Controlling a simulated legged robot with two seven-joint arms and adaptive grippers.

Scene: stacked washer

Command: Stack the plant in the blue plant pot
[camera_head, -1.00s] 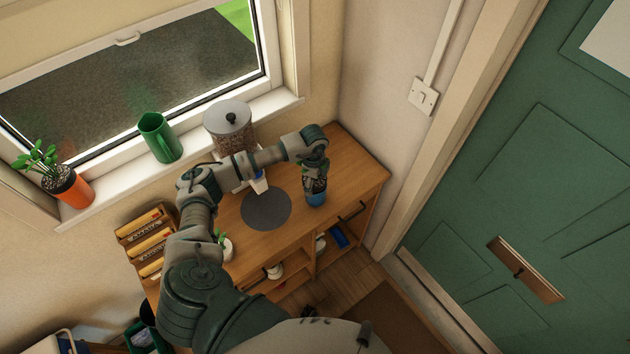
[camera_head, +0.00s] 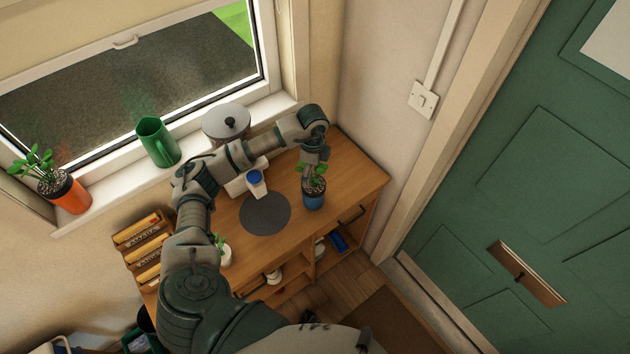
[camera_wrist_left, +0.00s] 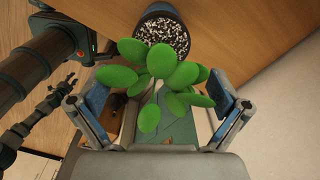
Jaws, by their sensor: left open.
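The blue plant pot (camera_head: 314,198) stands upright at the right end of the wooden cabinet top. A green leafy plant (camera_head: 316,174) shows at the pot's top in the head view. In the left wrist view the leaves (camera_wrist_left: 165,75) spread between the open fingers, and the pot (camera_wrist_left: 164,32), filled with speckled soil, is beyond them. My left gripper (camera_head: 315,158) is open just above the plant; in the left wrist view its two fingers (camera_wrist_left: 160,108) are wide apart, not closed on anything. The plant's lower stem is hidden by leaves.
A grey round mat (camera_head: 265,213) lies left of the pot. A small potted plant (camera_head: 222,250) is near my arm. A green jug (camera_head: 158,142) and an orange pot (camera_head: 70,196) stand on the sill.

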